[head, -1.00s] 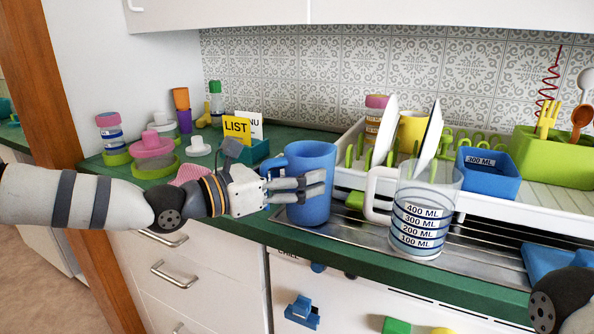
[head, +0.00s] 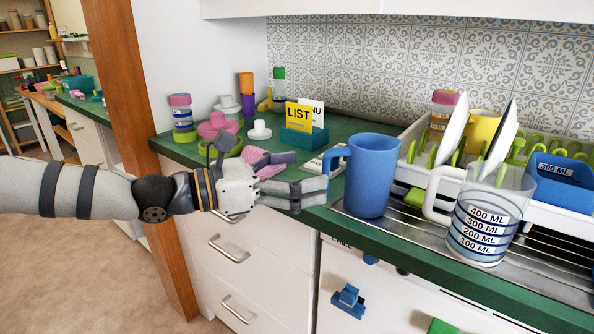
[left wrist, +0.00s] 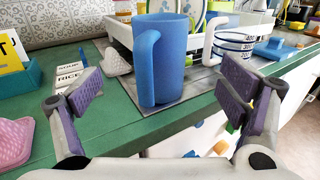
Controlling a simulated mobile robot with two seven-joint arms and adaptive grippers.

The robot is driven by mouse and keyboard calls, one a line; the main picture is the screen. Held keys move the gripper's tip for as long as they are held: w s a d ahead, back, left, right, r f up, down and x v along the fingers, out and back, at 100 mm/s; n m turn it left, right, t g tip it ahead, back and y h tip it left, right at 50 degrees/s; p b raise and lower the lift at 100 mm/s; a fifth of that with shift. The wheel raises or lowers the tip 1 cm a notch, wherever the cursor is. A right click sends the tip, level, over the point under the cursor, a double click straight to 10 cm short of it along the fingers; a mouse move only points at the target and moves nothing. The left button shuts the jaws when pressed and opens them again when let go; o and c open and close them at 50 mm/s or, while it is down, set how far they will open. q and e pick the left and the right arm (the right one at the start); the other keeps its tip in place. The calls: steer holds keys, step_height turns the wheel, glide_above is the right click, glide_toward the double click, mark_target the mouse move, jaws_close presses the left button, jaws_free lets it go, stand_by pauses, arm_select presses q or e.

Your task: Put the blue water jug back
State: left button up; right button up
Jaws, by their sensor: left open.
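The blue water jug (head: 371,178) stands upright near the counter's front edge, at the left end of the metal drainer surface. Its handle faces left. In the left wrist view the blue jug (left wrist: 172,58) stands ahead, between the open fingers and beyond them. My left gripper (head: 308,192) is open and empty, just left of the jug, with a gap to its handle. In the left wrist view the open left gripper (left wrist: 165,100) has both purple pads apart. My right gripper is not in view.
A clear measuring jug (head: 488,215) stands right of the blue jug. Behind is a white dish rack (head: 412,140) with plates and a blue 300 ML tub (head: 560,180). A teal card holder (head: 305,138) and several stacked containers stand on the green counter at left.

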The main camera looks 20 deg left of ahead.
arm_select(q)
steer(key=s+d+f+m+g+y, duration=0.3)
steer(key=s+f+m+g, duration=0.25)
steer(key=s+f, duration=0.75)
steer(key=s+d+f+m+g+y, duration=0.3)
steer(key=s+f+m+g, duration=0.45)
steer(key=f, duration=0.95)
steer(key=s+a+f+m+y, duration=0.2)
steer(key=s+a+m, duration=0.2)
steer(key=s, duration=0.3)
steer(key=s+a+f+m+g+y, duration=0.1)
steer(key=s+a+f+m+y, duration=0.1)
steer(key=s, duration=0.6)
steer(key=s+a+f+m+y, duration=0.3)
steer(key=s+a+f+m, duration=0.1)
steer(key=s+a+m, duration=0.2)
steer(key=shift+s+a+f+m, duration=0.15)
steer(key=shift+s+a+m, duration=0.2)
steer(key=shift+s, duration=0.5)
